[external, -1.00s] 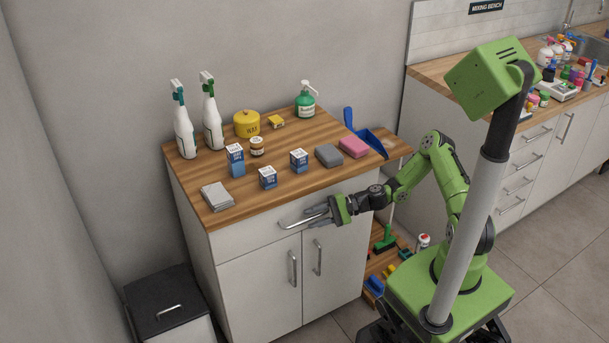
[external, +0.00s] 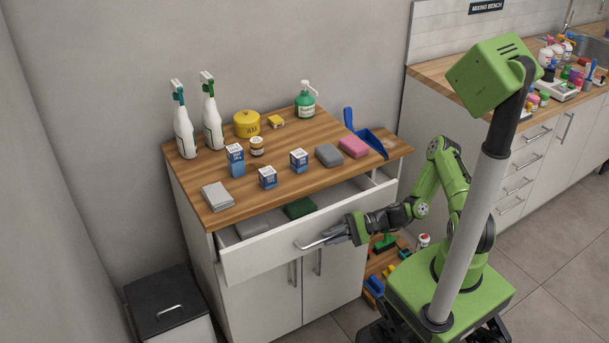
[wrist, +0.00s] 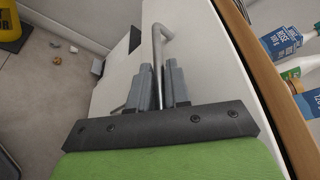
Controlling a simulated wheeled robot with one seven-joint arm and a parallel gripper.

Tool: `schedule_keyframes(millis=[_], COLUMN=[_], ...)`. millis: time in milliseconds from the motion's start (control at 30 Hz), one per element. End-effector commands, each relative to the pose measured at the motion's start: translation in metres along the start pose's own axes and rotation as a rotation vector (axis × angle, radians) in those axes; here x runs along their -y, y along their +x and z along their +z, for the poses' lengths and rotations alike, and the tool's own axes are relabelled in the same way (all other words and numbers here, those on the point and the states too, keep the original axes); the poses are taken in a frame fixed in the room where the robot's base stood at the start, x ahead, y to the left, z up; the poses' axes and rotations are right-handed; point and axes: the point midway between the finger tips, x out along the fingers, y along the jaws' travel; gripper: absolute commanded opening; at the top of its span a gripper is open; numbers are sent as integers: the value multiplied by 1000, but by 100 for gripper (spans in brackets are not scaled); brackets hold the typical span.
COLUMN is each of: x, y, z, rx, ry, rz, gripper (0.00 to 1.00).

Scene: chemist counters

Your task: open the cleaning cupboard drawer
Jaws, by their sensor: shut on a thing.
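The cleaning cupboard (external: 194,222) is white with a wooden top. Its drawer (external: 262,256) is pulled part way out. Inside the drawer lie a green item (external: 299,207) and a grey item (external: 252,227). My gripper (external: 338,237) is shut on the drawer's metal bar handle (external: 311,245). In the wrist view the handle (wrist: 157,45) passes between my two grey fingers (wrist: 160,88). The part of the handle behind the fingers is hidden.
A black-lidded bin (external: 160,295) is at lower left. Two cupboard doors (external: 262,300) are shut below the drawer.

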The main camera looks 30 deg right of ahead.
Motion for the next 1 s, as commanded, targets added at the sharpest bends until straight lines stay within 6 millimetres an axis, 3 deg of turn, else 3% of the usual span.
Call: schedule_keyframes(millis=[200,533,567,667,1000], x=[-20,-21,-21,-20,-20], y=[-10,-11,-11,-11,-11], z=[24,26,26,26,26], rx=[-2,-5,-5,-5,-3], ry=[2,-2,-2,-2,-2], rz=[4,3,3,2,1], gripper=[0,0,22,37,38])
